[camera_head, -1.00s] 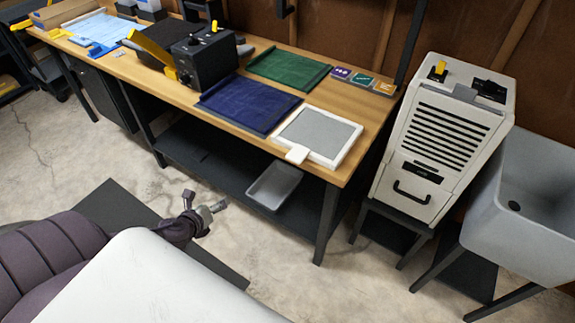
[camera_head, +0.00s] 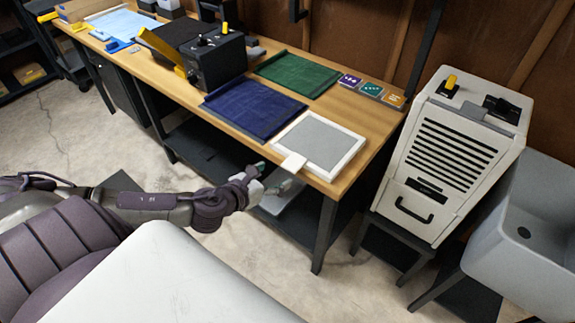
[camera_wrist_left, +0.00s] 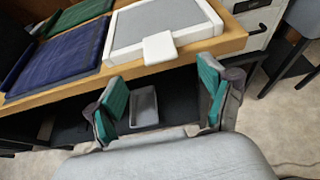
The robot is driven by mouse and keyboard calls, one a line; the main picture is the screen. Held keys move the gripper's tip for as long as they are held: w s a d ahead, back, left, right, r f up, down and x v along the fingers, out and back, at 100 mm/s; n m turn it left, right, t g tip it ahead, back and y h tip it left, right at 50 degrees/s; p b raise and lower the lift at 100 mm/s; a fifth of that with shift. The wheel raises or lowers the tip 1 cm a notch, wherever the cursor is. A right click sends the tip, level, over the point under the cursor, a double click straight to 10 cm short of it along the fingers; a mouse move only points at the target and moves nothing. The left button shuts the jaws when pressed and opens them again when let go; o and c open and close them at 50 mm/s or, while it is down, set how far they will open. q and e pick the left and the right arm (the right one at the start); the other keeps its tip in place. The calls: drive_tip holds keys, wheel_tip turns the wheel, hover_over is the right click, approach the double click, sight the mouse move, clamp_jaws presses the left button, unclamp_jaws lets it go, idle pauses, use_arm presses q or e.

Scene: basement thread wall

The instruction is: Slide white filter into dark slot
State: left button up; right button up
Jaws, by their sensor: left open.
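The white filter (camera_head: 318,142), a white frame around a grey panel, lies flat at the right front of the wooden workbench. Its white tab (camera_head: 293,162) sticks out past the front edge. In the left wrist view the filter (camera_wrist_left: 165,22) and tab (camera_wrist_left: 159,48) are ahead of the fingers. My left gripper (camera_head: 268,181) is open and empty, just in front of the bench edge near the tab, apart from it in the wrist view (camera_wrist_left: 160,98). A pale upright machine (camera_head: 455,150) right of the bench has a narrow dark slot (camera_head: 426,187) between its louvres and black handle.
Blue (camera_head: 252,108) and green (camera_head: 297,73) panels lie beside the filter. A black box device (camera_head: 217,62) stands farther left. A grey tray (camera_wrist_left: 145,106) sits on the lower shelf. A grey sink (camera_head: 525,235) stands right of the machine.

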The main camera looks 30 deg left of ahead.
sight(290, 166)
use_arm(q)
drive_tip(key=x, duration=0.7)
drive_tip(key=shift+w+f, duration=0.1)
drive_tip(key=shift+w, duration=0.15)
drive_tip(key=c, duration=1.3)
